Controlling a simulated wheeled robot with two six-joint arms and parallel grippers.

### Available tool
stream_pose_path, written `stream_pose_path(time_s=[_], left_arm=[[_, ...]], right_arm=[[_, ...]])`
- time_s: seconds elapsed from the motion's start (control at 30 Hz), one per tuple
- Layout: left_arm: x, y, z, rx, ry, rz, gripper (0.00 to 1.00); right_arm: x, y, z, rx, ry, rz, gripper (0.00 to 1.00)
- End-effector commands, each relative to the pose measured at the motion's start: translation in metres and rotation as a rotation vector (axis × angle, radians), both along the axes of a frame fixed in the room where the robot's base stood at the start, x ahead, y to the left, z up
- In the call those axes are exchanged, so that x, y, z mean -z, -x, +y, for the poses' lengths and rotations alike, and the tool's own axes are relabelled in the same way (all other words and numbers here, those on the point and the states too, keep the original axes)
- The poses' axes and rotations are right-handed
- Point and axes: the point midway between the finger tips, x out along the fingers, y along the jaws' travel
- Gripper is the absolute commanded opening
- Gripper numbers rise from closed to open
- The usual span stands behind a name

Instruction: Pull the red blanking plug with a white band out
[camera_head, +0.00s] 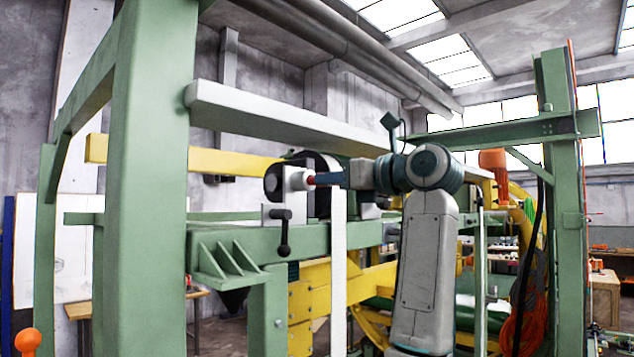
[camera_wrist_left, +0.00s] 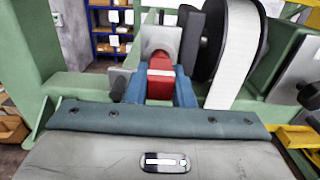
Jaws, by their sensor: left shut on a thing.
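The red blanking plug (camera_wrist_left: 161,66) with a white band across it shows in the wrist view, between the two blue fingers of my left gripper (camera_wrist_left: 160,88). The gripper is shut on it. My right gripper is in neither view.
A black roll (camera_wrist_left: 209,48) with a white strip (camera_wrist_left: 236,58) stands close to the right of the plug. A green frame post (camera_head: 150,180) and a white beam (camera_head: 290,122) stand near my arm. A black-knobbed lever (camera_head: 284,235) hangs below the fitting.

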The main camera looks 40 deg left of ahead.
Motion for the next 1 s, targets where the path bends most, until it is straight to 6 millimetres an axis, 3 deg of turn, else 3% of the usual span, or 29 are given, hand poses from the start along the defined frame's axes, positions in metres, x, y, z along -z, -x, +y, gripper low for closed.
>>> stream_pose_path(time_s=[0.7,1.0], left_arm=[[0.0,0.003,-0.036,0.001,0.0,0.0,0.0],[0.0,0.003,-0.041,0.0,0.0,0.0,0.0]], right_arm=[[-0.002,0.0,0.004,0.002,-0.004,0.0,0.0],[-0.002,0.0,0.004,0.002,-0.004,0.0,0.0]])
